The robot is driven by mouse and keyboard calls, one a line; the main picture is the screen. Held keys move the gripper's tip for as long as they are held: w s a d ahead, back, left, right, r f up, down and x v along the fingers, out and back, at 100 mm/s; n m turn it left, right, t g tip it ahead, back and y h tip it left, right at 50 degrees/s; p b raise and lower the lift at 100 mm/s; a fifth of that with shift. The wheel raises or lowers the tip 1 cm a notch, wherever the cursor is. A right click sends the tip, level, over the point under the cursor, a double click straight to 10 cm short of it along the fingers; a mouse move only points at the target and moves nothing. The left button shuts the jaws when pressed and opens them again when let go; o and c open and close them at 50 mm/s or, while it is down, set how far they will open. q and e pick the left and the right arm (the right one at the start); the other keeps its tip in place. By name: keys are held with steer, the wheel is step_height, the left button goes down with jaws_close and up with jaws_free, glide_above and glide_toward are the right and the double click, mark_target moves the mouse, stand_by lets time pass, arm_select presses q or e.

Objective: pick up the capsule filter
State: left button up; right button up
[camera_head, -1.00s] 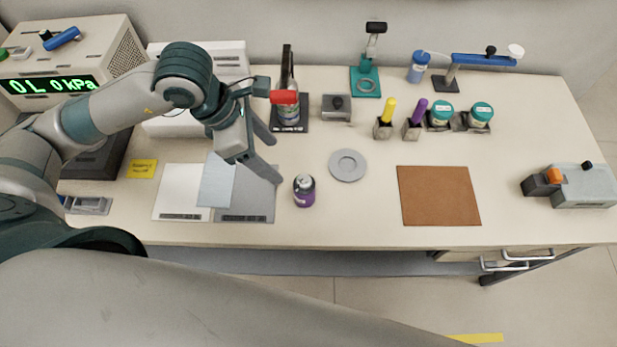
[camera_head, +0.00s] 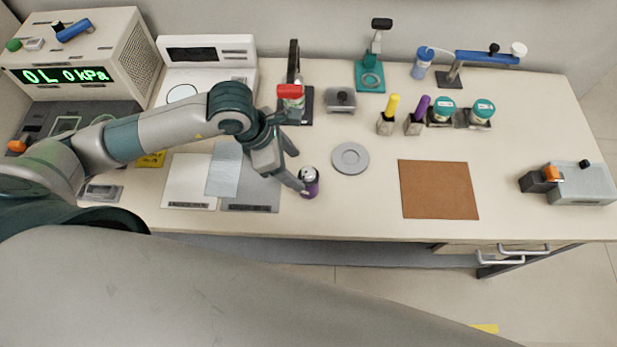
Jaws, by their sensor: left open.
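Nothing is between the fingers. My right gripper is not in view.
A grey round dish (camera_head: 350,158) lies just right of the cylinder, with a brown mat (camera_head: 439,190) further right. Grey and white sheets (camera_head: 190,181) lie under my left arm.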

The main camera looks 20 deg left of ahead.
mark_target(301, 174)
arm_select(q)
steer(key=shift+p+x, duration=0.35)
steer(key=shift+x, duration=1.45)
steer(key=shift+d+f+p, duration=0.45)
steer(key=shift+f+p, duration=0.05)
steer(key=shift+p, duration=0.3)
steer(key=p+x, duration=0.1)
steer(key=x, duration=0.1)
steer(key=shift+d+f+p, duration=0.25)
steer(key=shift+f+p, duration=0.05)
steer(key=shift+f, duration=0.05)
steer(key=shift+d+f, duration=0.15)
steer(key=shift+f, duration=0.4)
steer(key=shift+r, duration=0.1)
steer(key=c, duration=1.4)
steer(key=shift+w, duration=0.1)
